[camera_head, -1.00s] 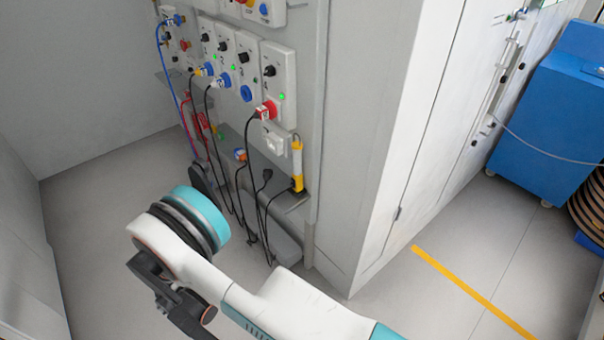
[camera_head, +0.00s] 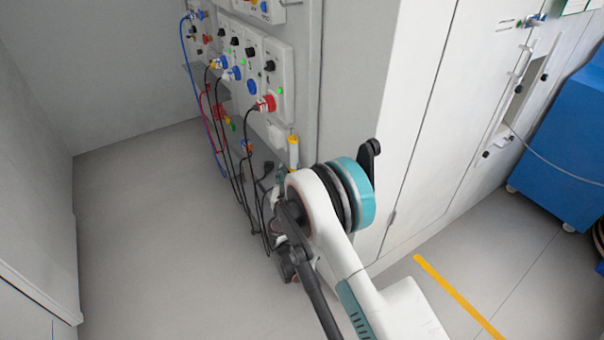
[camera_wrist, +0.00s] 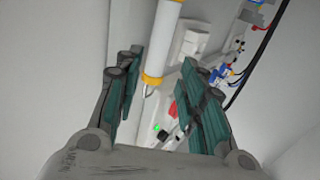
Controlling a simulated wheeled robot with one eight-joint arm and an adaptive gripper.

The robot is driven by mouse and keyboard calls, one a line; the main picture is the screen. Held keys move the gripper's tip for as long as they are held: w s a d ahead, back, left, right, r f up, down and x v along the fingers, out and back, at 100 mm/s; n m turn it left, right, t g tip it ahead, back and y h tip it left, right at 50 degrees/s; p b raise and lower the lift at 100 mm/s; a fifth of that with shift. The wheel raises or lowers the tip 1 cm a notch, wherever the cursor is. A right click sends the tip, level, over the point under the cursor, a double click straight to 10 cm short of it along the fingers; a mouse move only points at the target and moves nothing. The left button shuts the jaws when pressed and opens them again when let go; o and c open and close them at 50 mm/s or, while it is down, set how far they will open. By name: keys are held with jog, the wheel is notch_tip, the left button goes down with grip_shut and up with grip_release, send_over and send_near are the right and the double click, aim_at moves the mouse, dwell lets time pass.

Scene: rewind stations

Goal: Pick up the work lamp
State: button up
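The work lamp is a slim white tube with yellow end parts. In the head view the lamp (camera_head: 294,152) stands upright against the grey cabinet's side, below the socket panels, its lower part hidden behind my arm. In the wrist view the lamp (camera_wrist: 166,42) comes in from the top, with a yellow collar and a small hook at its near end. My gripper (camera_wrist: 163,74) is open, its teal-padded fingers on either side of the lamp's near end. In the head view my arm mostly hides the gripper.
Socket panels (camera_head: 273,75) with plugs and hanging black cables (camera_head: 240,185) line the cabinet beside the lamp. A red plug (camera_head: 266,103) sits just above left of it. A blue machine (camera_head: 560,150) stands at the right. The floor at left is clear.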

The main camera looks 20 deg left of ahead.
aim_at(293, 154)
jog(key=b+x, duration=0.3)
jog(key=x, duration=0.6)
jog(key=shift+w+r, duration=0.15)
jog(key=shift+r, duration=0.05)
grip_shut()
